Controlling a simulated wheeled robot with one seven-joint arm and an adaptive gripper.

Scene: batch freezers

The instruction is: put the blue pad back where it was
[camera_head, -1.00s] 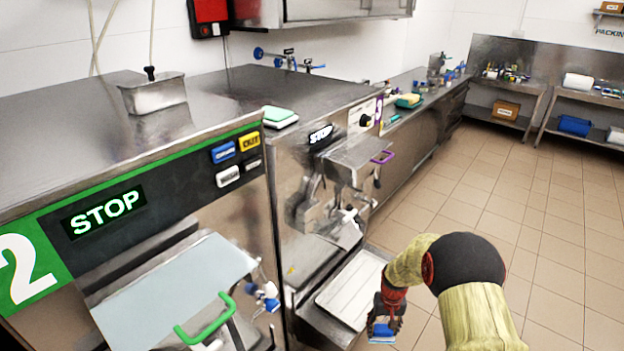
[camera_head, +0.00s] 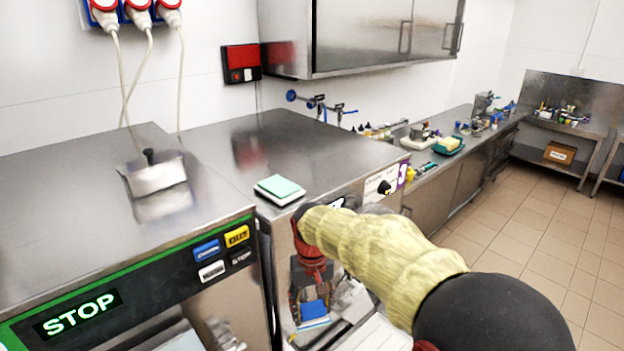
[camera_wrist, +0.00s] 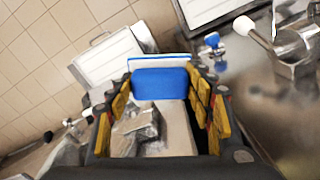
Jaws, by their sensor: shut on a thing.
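The blue pad (camera_head: 314,310) with a white layer is in my gripper (camera_head: 311,300), in front of the second machine's face in the head view. In the wrist view the blue pad (camera_wrist: 160,84) sits between the yellow-padded fingers of my gripper (camera_wrist: 162,95), with its white edge facing away from the palm. The gripper is shut on it and holds it clear of the machine top. A similar green pad with a white layer (camera_head: 280,188) lies on the front edge of the steel top, above and left of the gripper.
The steel machine top (camera_head: 310,140) has free room behind and beside the green pad. A lidded steel hopper (camera_head: 153,175) stands on the left machine. A counter at the right holds a sponge on a green tray (camera_head: 448,145) and several small items. The floor (camera_head: 540,220) is clear.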

